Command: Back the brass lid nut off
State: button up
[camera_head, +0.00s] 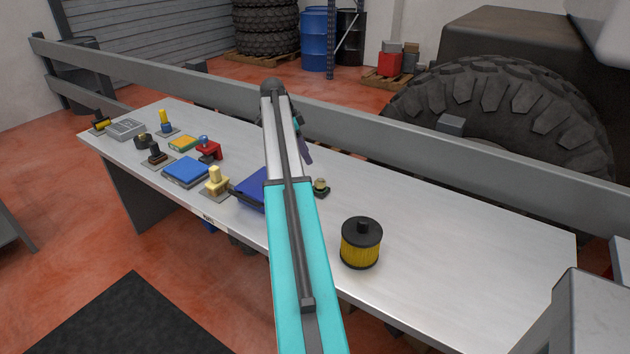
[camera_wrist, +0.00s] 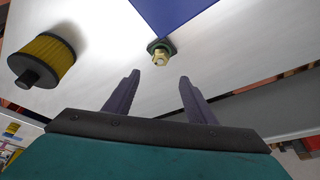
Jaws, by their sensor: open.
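The brass nut (camera_wrist: 160,58) sits on a dark green base (camera_wrist: 153,45) at the upper middle of the wrist view, beside a corner of the blue box (camera_wrist: 172,12). In the head view the nut (camera_head: 320,182) is small, on the bench just right of my arm. The blue box (camera_head: 250,190) is partly hidden behind my arm there. My gripper (camera_wrist: 160,78) is open and empty. Its two purple fingers point toward the nut, apart from it, with the nut roughly centred between their lines. In the head view my gripper (camera_head: 306,153) is mostly hidden by my arm.
A yellow filter with a black top (camera_head: 361,245) stands on the bench (camera_head: 480,262) right of my arm. Several small parts, including a blue block (camera_head: 186,171) and a red part (camera_head: 209,150), lie to the left. A grey rail (camera_head: 400,133) runs behind. The bench's right end is clear.

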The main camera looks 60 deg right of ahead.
aim_at(319, 181)
jog(key=shift+w+f, duration=0.15)
jog(key=shift+p+x, duration=1.75)
jog(key=shift+x, duration=5.05)
jog(key=c, duration=1)
